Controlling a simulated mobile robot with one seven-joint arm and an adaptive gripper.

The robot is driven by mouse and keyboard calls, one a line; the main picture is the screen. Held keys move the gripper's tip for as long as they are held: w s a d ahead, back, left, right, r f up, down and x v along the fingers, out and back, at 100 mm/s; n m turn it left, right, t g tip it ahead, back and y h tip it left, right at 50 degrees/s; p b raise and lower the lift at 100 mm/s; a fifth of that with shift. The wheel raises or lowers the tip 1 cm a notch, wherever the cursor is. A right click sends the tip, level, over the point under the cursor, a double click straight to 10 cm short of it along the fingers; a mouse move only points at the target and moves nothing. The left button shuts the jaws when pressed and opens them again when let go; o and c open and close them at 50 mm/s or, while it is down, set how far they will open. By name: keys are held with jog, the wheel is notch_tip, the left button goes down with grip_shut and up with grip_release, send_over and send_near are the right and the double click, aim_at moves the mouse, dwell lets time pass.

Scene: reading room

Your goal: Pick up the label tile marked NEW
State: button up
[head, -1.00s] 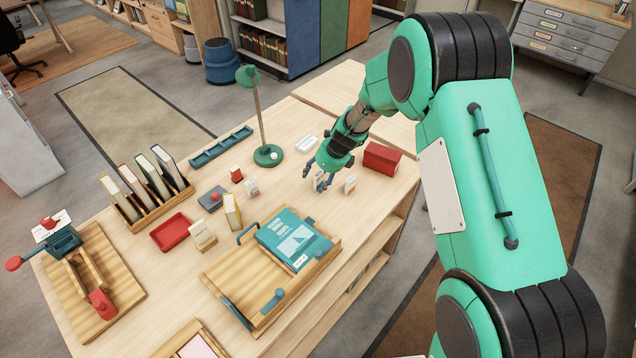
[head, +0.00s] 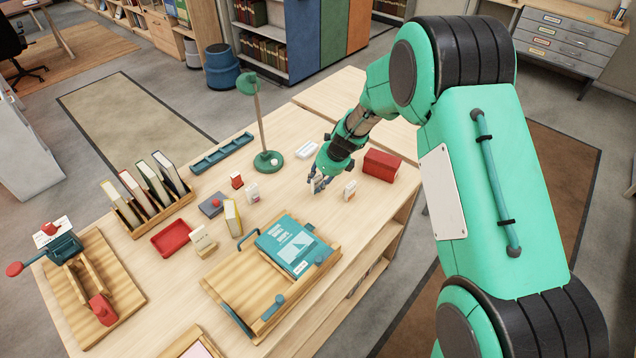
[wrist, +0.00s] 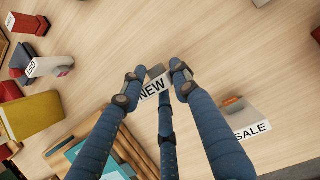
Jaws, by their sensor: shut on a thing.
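The label tile marked NEW (wrist: 152,90) is pale with black letters and sits between my fingertips in the wrist view. My gripper (wrist: 157,79) is shut on it, with fingers on both sides and one behind. In the head view, my gripper (head: 317,184) is at the table's right part, and the tile shows only as a small pale patch between the fingers. I cannot tell whether the tile is clear of the tabletop. A tile marked SALE (wrist: 246,122) stands apart at right; it also shows in the head view (head: 350,191).
Another label tile (head: 253,192) stands left of my gripper. A red box (head: 381,164) is behind right, and a white block (head: 306,150) and a green lamp (head: 268,161) are behind. A wooden tray with a teal book (head: 290,246) lies in front. Bare tabletop surrounds the gripper.

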notch_tip(320, 180, up, 2)
jog(key=shift+s+r+p, duration=0.15)
jog(key=shift+r+p, duration=0.1)
jog(key=shift+p, duration=0.2)
jog(key=s+d+r+p, duration=0.1)
jog(key=s+d, duration=0.2)
jog(key=s, duration=1.2)
jog(key=shift+s+p, duration=0.15)
jog(key=shift+p, duration=0.15)
jog(key=shift+d, duration=0.1)
jog(key=shift+d+r, duration=0.1)
jog(key=shift+r, duration=0.05)
